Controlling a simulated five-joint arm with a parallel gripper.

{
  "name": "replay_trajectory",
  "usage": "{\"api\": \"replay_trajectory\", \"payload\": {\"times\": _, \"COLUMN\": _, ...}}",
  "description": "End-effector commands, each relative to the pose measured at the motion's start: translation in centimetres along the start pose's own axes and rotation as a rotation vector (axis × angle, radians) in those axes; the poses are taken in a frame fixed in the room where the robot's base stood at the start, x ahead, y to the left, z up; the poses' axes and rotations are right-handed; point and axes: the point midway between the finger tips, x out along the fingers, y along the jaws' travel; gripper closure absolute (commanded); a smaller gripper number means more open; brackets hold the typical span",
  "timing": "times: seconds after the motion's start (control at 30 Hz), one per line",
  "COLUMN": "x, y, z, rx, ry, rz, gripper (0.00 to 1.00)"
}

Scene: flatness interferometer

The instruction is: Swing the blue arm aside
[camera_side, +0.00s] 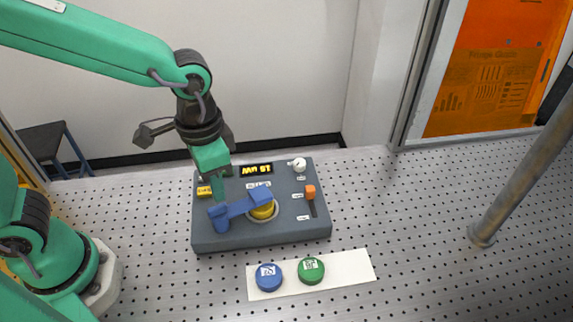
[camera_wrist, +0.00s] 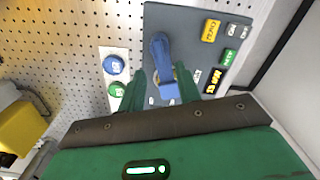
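The blue arm (camera_side: 237,208) lies across the top of the dark grey instrument box (camera_side: 262,234). Its round pivot end is at the left, and its other end rests over a yellow disc (camera_side: 262,211), partly covering it. In the wrist view the blue arm (camera_wrist: 159,55) points down the picture, toward the space between my fingers. My gripper (camera_wrist: 160,72) is open and empty, one green finger on each side of the arm's lower end. In the side view my gripper (camera_side: 219,186) is above the box's back left part; whether it touches the arm cannot be told.
The box also carries a lit display (camera_side: 256,169), a white knob (camera_side: 298,164) and an orange slider (camera_side: 310,192). A white strip (camera_side: 345,267) in front holds a blue cap (camera_side: 268,277) and a green cap (camera_side: 311,270). A metal post (camera_side: 520,180) stands right; perforated table between is clear.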

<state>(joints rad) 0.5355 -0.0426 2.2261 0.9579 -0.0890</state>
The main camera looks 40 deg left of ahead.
Motion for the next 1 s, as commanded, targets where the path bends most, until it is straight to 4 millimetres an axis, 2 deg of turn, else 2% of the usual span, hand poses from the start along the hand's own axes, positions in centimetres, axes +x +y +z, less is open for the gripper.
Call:
{"api": "replay_trajectory", "payload": {"times": 0.43, "x": 5.2, "y": 0.0, "z": 0.1, "rx": 0.000, "ry": -0.003, "rz": 0.000, "gripper": 0.66}}
{"api": "replay_trajectory", "payload": {"times": 0.6, "x": 6.0, "y": 0.0, "z": 0.1, "rx": 0.000, "ry": -0.001, "rz": 0.000, "gripper": 0.66}}
{"api": "replay_trajectory", "payload": {"times": 0.87, "x": 6.1, "y": 0.0, "z": 0.0, "rx": 0.000, "ry": 0.000, "rz": 0.000, "gripper": 0.66}}
{"api": "replay_trajectory", "payload": {"times": 0.9, "x": 6.1, "y": 0.0, "z": 0.0, "rx": 0.000, "ry": 0.000, "rz": 0.000, "gripper": 0.68}}
{"api": "replay_trajectory", "payload": {"times": 1.0, "x": 6.1, "y": 0.0, "z": 0.0, "rx": 0.000, "ry": 0.000, "rz": 0.000, "gripper": 0.88}}
